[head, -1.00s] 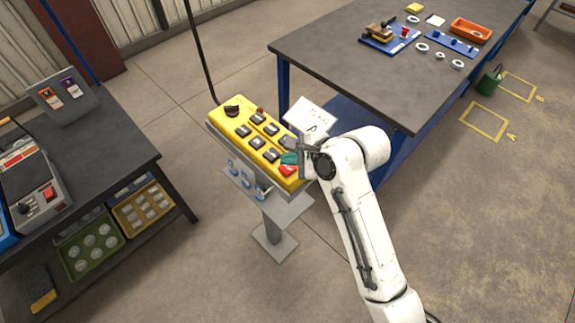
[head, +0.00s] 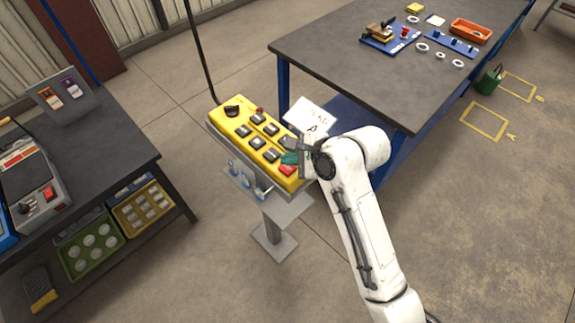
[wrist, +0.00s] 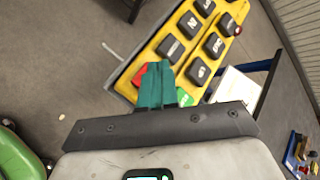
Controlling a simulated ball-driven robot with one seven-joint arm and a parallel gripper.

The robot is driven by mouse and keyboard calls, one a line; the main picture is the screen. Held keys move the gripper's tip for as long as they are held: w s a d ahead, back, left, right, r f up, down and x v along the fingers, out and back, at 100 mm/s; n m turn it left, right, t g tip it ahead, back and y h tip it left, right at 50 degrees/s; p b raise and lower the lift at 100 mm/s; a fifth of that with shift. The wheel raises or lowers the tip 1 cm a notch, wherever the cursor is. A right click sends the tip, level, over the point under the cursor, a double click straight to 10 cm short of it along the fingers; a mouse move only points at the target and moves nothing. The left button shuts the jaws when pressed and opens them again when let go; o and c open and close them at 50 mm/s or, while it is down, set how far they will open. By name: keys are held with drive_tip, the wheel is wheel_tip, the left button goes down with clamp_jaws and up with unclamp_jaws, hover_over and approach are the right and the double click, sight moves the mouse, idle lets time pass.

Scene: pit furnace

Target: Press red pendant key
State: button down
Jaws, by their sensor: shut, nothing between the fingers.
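The yellow pendant (head: 256,146) lies tilted on a grey stand, with several dark keys and a dark knob at its far end. The red key (head: 287,170) is at its near end, and in the wrist view the red key (wrist: 139,75) is partly hidden by my fingers. My gripper (head: 289,158) has teal fingers and is shut and empty. In the wrist view its fingertips (wrist: 157,72) overlap the right side of the red key. I cannot tell whether they touch it.
A small red button (wrist: 237,30) is at the pendant's other end. A white card (head: 310,117) stands beside the pendant. A dark workbench (head: 370,80) is behind my arm, and another table (head: 100,150) is at left.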

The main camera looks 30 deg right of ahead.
sight(290, 170)
drive_tip(key=shift+f, duration=0.1)
drive_tip(key=shift+f, duration=0.3)
drive_tip(key=shift+f, duration=0.45)
idle(0.7)
idle(0.4)
drive_tip(key=shift+r+p, duration=0.55)
drive_tip(key=shift+r, duration=0.35)
drive_tip(key=shift+r, duration=0.1)
drive_tip(key=shift+r, duration=2.4)
